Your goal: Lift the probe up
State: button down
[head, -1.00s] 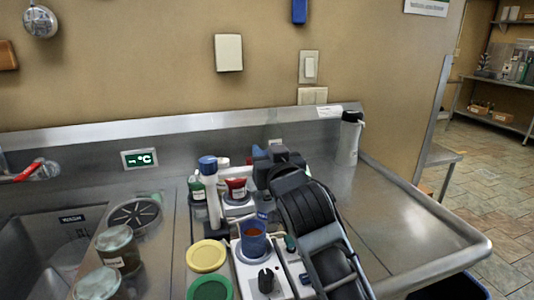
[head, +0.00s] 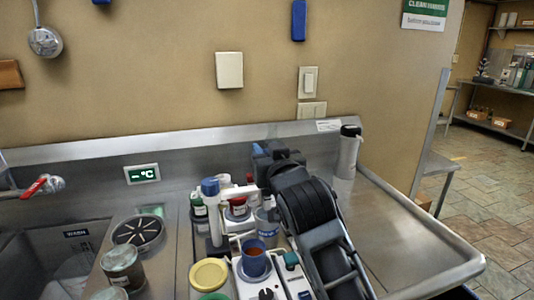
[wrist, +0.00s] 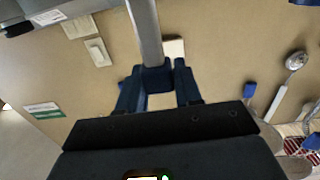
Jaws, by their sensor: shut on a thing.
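My gripper (wrist: 156,88), with dark blue fingers, is shut on the probe (wrist: 157,79). Between the fingertips is its dark blue block, and a grey metal shaft runs from it to the top edge of the wrist view. In the head view my gripper (head: 264,156) is above the back of the counter, near the back ledge. My arm hides most of it there, and I cannot make out the probe's lower end. A blue cup (head: 254,264) of brown liquid stands on a white device in front of it.
A white post with a blue cap (head: 210,188) stands left of my gripper, among small bottles. A yellow lid (head: 208,274) and jars (head: 122,265) are at the front left. A flask (head: 347,155) stands at right. The right counter is largely clear.

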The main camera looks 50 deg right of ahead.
jog(key=shift+r, duration=0.4)
jog(key=c, duration=1.1)
grip_release()
jog(key=shift+o, duration=1.3)
jog(key=shift+f, duration=0.1)
jog(key=shift+s+a+f, duration=0.1)
jog(key=shift+s+a, duration=0.2)
jog(key=shift+s, duration=0.05)
jog(key=b+v, duration=0.1)
jog(key=v, duration=0.6)
jog(key=shift+b, duration=0.4)
